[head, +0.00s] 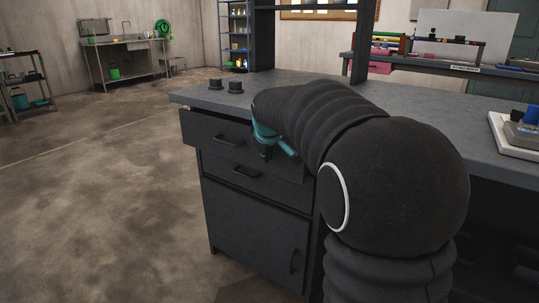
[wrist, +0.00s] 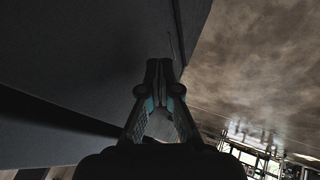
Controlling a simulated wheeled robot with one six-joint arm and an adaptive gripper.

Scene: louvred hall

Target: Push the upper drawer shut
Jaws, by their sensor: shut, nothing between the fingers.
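The upper drawer (head: 205,133) is in the dark grey cabinet under the worktop, in the head view. Its front stands out past the cabinet face below, so it is partly open. Its bar handle (head: 229,140) is on the front. My gripper (head: 264,154), dark with teal parts, is at the right part of the drawer front, partly hidden by my arm. In the wrist view my gripper (wrist: 160,66) is shut and empty, its fingertips together near a dark grey panel. I cannot tell whether it touches the drawer.
A lower drawer (head: 240,178) and a cupboard door (head: 255,235) are below and look shut. The worktop (head: 215,98) carries two small dark knobs (head: 226,85) at its left end and a white tray (head: 510,140) at right. The floor (head: 90,190) to the left is clear.

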